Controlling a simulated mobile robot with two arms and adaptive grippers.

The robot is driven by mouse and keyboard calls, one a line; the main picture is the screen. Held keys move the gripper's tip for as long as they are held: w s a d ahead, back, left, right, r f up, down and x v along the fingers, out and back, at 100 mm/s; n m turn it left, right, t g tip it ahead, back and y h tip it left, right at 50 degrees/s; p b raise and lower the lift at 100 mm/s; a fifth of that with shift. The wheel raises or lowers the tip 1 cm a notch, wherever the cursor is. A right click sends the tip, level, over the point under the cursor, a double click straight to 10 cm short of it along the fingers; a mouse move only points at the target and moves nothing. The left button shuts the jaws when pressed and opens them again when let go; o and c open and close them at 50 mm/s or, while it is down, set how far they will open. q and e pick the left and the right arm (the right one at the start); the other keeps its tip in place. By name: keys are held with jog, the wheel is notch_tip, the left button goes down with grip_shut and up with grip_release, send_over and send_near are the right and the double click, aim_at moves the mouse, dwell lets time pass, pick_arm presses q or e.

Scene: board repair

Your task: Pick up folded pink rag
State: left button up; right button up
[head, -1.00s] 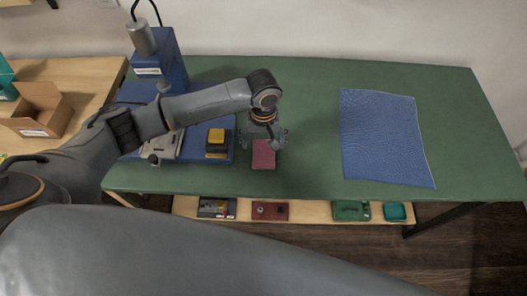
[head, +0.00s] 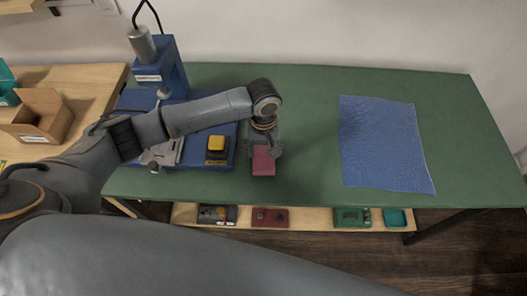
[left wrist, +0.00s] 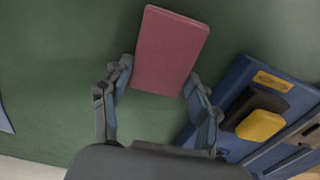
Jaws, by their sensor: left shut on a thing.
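The folded pink rag (head: 263,163) is a small flat rectangle over the green tabletop, right of the blue machine base. My left gripper (head: 264,151) is shut on the rag, with one finger at each side of it. In the left wrist view the rag (left wrist: 168,52) sticks out beyond the fingertips of my left gripper (left wrist: 158,80). Whether the rag is clear of the table is hard to tell. My right gripper is not in view.
A blue machine (head: 165,68) with a yellow-topped black block (head: 217,147) stands just left of the gripper. A blue cloth mat (head: 383,145) lies on the green table (head: 300,90) at right. A shelf (head: 325,217) below holds several small items. A cardboard box (head: 42,117) is at far left.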

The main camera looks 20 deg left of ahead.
aim_at(267, 164)
pick_arm(q)
jog(key=shift+r, duration=0.45)
jog(key=s+r, duration=0.1)
jog(key=r, duration=0.1)
jog(key=s+d+r, duration=0.1)
jog(key=r, duration=0.1)
jog(key=s+d+r, duration=0.1)
jog(key=r, duration=0.1)
jog(key=shift+s+r, duration=0.2)
jog(key=shift+r, duration=0.1)
jog(key=s+d+r, duration=0.4)
jog(key=s+r, duration=0.1)
jog(key=s, duration=0.4)
jog(key=shift+d+p, duration=0.3)
jog(key=shift+p, duration=0.1)
